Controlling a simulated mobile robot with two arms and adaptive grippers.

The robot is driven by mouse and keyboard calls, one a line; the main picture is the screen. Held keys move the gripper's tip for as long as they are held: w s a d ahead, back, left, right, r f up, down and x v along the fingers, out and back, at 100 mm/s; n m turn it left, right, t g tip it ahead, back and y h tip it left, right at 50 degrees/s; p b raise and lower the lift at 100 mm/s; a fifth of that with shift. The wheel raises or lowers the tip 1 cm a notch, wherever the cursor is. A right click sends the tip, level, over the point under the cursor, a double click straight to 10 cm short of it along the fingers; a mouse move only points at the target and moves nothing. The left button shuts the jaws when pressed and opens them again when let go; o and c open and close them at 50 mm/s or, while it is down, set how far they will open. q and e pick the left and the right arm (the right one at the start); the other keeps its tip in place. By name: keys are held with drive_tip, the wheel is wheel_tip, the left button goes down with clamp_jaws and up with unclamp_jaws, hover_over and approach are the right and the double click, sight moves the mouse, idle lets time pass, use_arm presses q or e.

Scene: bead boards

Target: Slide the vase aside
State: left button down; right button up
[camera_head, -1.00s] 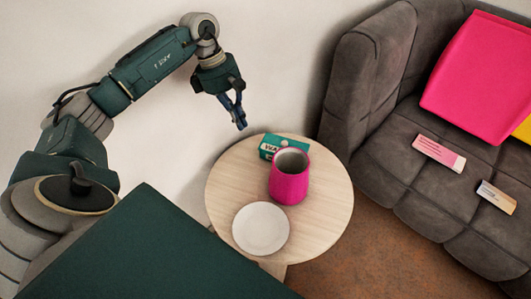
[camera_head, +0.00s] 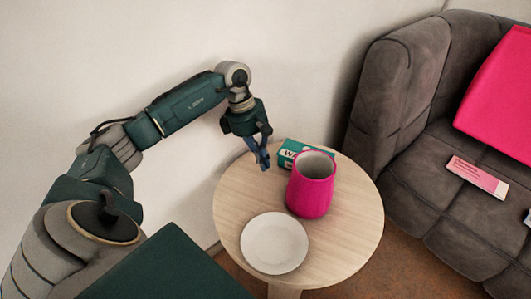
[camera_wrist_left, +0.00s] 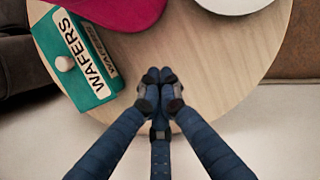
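The pink vase (camera_head: 311,190) stands upright on the round wooden table (camera_head: 345,235), right of my left gripper. Part of the vase shows at the top of the left wrist view (camera_wrist_left: 120,10). My left gripper (camera_head: 262,161) is over the table's back left edge, apart from the vase. Its fingertips meet in the left wrist view (camera_wrist_left: 159,77), with nothing between them. My right gripper is in neither view.
A green wafers box (camera_head: 289,152) lies just behind the vase; it also shows in the left wrist view (camera_wrist_left: 88,62). A white plate (camera_head: 274,243) lies in front. A grey sofa (camera_head: 400,110) stands at the right. The table's left part is bare.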

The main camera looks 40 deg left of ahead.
sight(323, 194)
use_arm(q)
drive_tip(key=x, duration=0.6)
drive_tip(key=shift+f+b, duration=0.1)
drive_tip(key=shift+b, duration=0.3)
drive_tip(key=d, duration=0.1)
drive_tip(key=w+d, duration=0.1)
drive_tip(key=d, duration=0.1)
drive_tip(key=shift+f, duration=0.15)
drive_tip(key=shift+w+d, duration=0.15)
drive_tip(key=shift+d, duration=0.3)
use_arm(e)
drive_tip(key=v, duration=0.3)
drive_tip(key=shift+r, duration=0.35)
use_arm(q)
drive_tip(key=shift+w+d, duration=0.1)
drive_tip(key=shift+d, duration=0.2)
drive_tip(key=w+d, duration=0.1)
drive_tip(key=d, duration=0.2)
drive_tip(key=w+d, duration=0.1)
drive_tip(key=d, duration=0.3)
drive_tip(key=w+d, duration=0.1)
drive_tip(key=d, duration=0.3)
drive_tip(key=shift+w, duration=0.25)
drive_tip(key=shift+w+d, duration=0.1)
drive_tip(key=shift+d, duration=0.25)
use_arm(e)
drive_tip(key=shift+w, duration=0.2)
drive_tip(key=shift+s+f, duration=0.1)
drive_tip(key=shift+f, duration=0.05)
